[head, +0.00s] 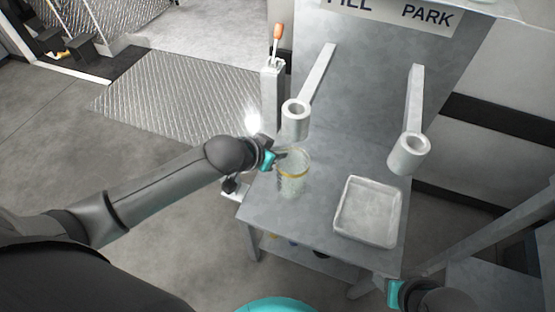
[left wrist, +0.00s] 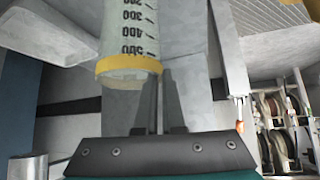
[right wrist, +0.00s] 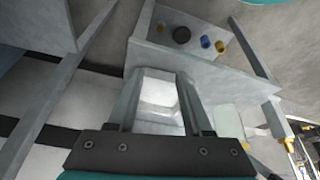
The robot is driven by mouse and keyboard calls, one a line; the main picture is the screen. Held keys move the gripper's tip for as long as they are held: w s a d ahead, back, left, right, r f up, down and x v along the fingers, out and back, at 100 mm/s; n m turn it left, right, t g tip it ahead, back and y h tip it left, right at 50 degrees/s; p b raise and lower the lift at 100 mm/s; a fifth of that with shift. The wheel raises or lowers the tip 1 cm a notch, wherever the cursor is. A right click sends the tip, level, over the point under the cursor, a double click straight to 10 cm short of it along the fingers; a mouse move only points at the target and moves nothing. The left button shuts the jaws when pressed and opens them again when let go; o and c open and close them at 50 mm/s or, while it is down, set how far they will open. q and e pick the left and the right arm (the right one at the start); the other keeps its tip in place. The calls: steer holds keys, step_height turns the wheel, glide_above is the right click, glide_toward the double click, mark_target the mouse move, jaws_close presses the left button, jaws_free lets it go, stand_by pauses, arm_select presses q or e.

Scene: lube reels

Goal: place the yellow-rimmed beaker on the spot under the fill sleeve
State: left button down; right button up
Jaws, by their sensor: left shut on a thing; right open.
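The clear beaker (head: 292,187) with a yellow rim is upright at the left part of the grey bench. My left gripper (head: 274,159) is shut on it near the rim, from the left. In the left wrist view the beaker (left wrist: 128,35) shows its graduations and yellow rim beside the fingers (left wrist: 160,80). The fill sleeve (head: 295,121) is a grey ring on an arm, just behind the beaker in the head view. I cannot tell whether the beaker's base touches the bench; the spot is not discernible. My right gripper (right wrist: 158,75) is open and empty, low at the right.
The park sleeve (head: 408,155) hangs at the right of the bench (head: 320,215). A shallow grey tray (head: 345,222) takes up the bench's right side. A lever with an orange handle (head: 278,32) stands behind left. Small coloured items (right wrist: 205,41) lie on the lower shelf.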

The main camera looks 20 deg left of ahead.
arm_select(q)
steer(key=shift+f+b, duration=0.55)
steer(key=shift+f, duration=0.55)
arm_select(e)
steer(key=shift+w+a+r+t, duration=0.15)
steer(key=shift+r+t, duration=0.35)
steer(key=shift+r, duration=0.95)
arm_select(q)
steer(key=shift+f, duration=0.1)
steer(key=c, duration=1)
jaws_free()
